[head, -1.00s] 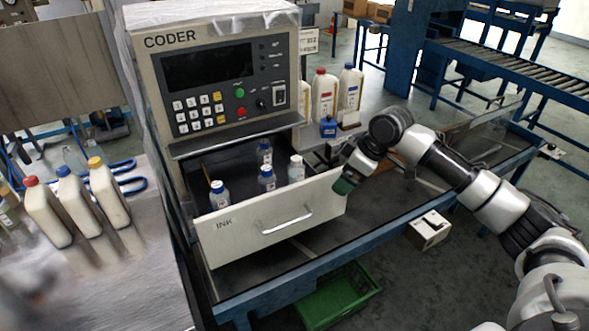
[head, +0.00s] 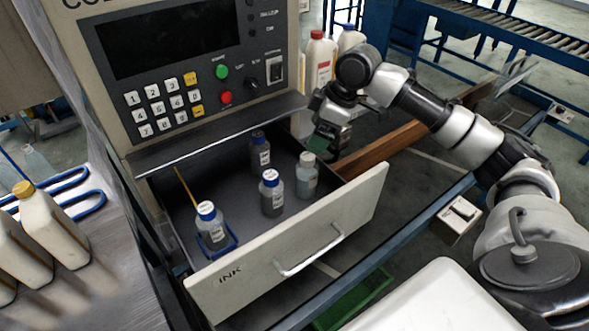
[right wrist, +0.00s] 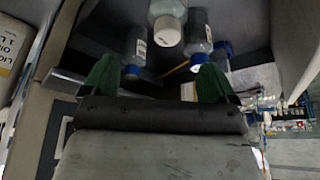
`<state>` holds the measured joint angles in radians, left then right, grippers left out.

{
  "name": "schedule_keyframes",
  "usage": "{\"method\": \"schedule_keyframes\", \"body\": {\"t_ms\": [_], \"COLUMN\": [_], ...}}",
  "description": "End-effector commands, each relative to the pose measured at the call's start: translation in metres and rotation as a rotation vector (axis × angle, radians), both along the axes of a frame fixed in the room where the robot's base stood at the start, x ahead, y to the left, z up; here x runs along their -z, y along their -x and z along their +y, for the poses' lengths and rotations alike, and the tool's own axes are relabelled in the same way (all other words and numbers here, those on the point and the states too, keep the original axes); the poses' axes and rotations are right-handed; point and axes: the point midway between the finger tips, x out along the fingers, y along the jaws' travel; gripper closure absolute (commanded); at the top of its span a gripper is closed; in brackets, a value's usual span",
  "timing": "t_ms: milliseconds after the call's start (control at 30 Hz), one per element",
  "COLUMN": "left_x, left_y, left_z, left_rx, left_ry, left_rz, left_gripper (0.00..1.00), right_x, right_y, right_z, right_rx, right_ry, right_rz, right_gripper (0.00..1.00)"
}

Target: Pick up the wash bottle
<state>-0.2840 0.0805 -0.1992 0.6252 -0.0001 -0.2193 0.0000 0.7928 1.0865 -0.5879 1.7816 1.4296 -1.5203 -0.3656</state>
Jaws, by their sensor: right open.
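The open drawer marked INK (head: 215,292) holds several small clear bottles. A white-capped bottle (head: 307,180) stands upright at its right side. A blue-capped bottle (head: 271,197) stands left of it, another (head: 260,153) is farther back, and one (head: 211,228) is at the front left with a blue piece around it. The labels are too small to read, so I cannot tell which is the wash bottle. My right gripper (head: 322,146) is open and empty near the drawer's right wall. In the right wrist view its green fingertips (right wrist: 157,78) are apart, with the white-capped bottle (right wrist: 166,22) beyond the gap.
The coder cabinet (head: 160,75) with its keypad rises behind the drawer. A large red-capped white bottle (head: 319,62) stands behind my right arm. Large pale bottles (head: 50,228) stand on the metal table at left. A green crate (head: 355,300) is below the bench.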

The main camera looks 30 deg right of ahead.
Motion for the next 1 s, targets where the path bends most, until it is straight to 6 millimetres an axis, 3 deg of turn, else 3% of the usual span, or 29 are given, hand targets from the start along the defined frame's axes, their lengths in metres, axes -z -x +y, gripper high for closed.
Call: {"method": "schedule_keyframes", "body": {"t_ms": [200,367,767,1000], "left_x": [-0.004,-0.005,-0.02,-0.019], "left_y": [0.017,0.03,0.007,0.009], "left_z": [0.0,0.001,-0.001,-0.001], "left_rx": [0.002,0.003,0.002,0.001], "left_ry": [0.0,-0.002,0.001,0.0], "left_rz": [0.025,0.046,0.008,0.011], "left_gripper": [0.65,0.65,0.65,0.65], "right_x": [0.031,0.046,0.093,0.099], "right_y": [-0.008,-0.011,-0.018,-0.02], "right_z": [0.01,0.014,0.025,0.027], "right_rx": [-0.001,-0.001,0.0,-0.001], "right_ry": [-0.001,0.0,-0.001,0.001], "right_rz": [0.004,0.003,0.002,0.0], "right_gripper": [0.12,0.12,0.12,0.12]}}
